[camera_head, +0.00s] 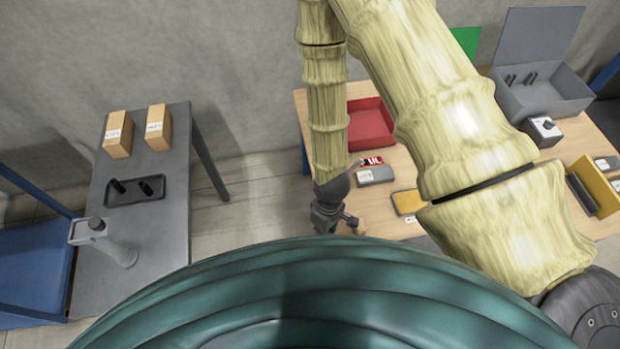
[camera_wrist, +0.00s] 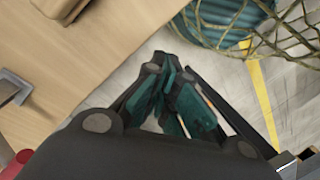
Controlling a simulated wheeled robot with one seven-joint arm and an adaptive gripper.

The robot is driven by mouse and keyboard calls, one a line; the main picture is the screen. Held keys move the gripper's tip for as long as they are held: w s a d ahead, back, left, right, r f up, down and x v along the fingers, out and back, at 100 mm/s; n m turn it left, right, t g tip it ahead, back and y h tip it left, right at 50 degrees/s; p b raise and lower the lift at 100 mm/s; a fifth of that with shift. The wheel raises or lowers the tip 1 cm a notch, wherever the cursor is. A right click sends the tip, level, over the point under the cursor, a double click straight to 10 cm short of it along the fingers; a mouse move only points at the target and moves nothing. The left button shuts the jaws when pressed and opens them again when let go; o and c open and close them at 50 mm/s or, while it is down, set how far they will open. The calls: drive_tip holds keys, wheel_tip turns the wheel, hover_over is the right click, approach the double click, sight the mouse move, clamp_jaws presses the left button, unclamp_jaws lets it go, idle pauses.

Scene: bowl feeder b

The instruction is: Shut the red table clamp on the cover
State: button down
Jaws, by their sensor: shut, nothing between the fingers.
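My gripper (camera_head: 352,222) hangs beside the left edge of the wooden table in the head view. In the wrist view its teal-padded fingers (camera_wrist: 163,72) are shut with nothing between them, over the floor just off the table edge. A small red and white piece (camera_head: 371,161) lies on the table near the gripper, by a grey box; I cannot tell whether it is the clamp. A red rounded end (camera_wrist: 14,166) shows at the lower left of the wrist view, perhaps a clamp handle. I cannot make out the clamp's arm or the cover.
The wooden table (camera_head: 385,222) holds a red tray (camera_head: 368,128), a grey labelled box (camera_head: 376,176), a yellow-topped piece (camera_head: 407,202) and a grey open bin (camera_head: 545,97). A grey table (camera_head: 170,205) with two cartons stands left, with free floor (camera_head: 250,200) between.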

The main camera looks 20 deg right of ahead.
drive_tip(key=w+a+r+n+h+b, duration=0.2)
drive_tip(key=w+n, duration=0.1)
drive_tip(key=w, duration=0.4)
drive_tip(key=w+a+r+n+t+h+b, duration=0.1)
drive_tip(key=w+a+r+n+h+b, duration=0.1)
drive_tip(key=w, duration=0.5)
drive_tip(key=w+a+r+n+h+b, duration=0.2)
drive_tip(key=w+n+h+b, duration=0.1)
drive_tip(key=w+n, duration=0.3)
drive_tip(key=shift+w+a+r+b, duration=0.15)
drive_tip(key=shift+w+b, duration=0.25)
drive_tip(key=shift+b, duration=0.05)
